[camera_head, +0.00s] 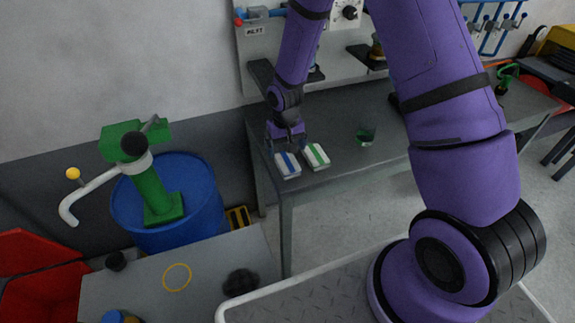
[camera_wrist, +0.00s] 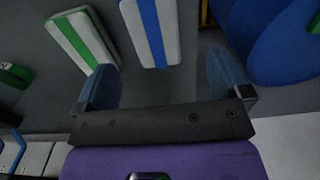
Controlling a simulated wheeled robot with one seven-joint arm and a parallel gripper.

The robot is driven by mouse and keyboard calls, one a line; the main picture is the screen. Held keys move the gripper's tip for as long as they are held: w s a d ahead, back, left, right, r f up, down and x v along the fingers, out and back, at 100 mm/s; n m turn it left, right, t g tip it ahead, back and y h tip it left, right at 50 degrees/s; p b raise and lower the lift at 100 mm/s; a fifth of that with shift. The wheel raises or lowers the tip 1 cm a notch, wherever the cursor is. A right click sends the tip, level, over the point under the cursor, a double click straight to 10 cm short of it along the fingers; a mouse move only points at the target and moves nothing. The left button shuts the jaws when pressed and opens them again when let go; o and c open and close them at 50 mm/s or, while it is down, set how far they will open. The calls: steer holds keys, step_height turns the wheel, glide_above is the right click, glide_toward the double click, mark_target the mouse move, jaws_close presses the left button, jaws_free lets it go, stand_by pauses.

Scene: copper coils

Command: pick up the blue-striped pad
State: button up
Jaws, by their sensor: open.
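The blue-striped pad (camera_head: 287,166) is a white block with a blue stripe. It lies on the grey table near its left front corner. In the wrist view the blue-striped pad (camera_wrist: 153,32) lies ahead of the fingers, roughly between their lines. My gripper (camera_head: 287,143) is right at the pad's back end in the head view; whether it touches cannot be told. In the wrist view my gripper (camera_wrist: 164,85) is open with two bluish fingertips apart and nothing between them. A green-striped pad (camera_head: 316,157) lies just right of the blue-striped one; it also shows in the wrist view (camera_wrist: 82,40).
The grey table (camera_head: 340,175) has a green cup-like object (camera_head: 365,135) to the right of the pads. A blue barrel (camera_head: 200,195) with a green tool stands left of the table. A pegboard (camera_head: 262,50) with shelves is behind.

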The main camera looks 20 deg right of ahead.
mark_target(288, 162)
steer(key=shift+w+d+f, duration=0.1)
steer(key=shift+d+f, duration=0.05)
steer(key=shift+f, duration=1.75)
steer(key=shift+d+f, duration=0.15)
steer(key=shift+f, duration=1.7)
steer(key=c, duration=1)
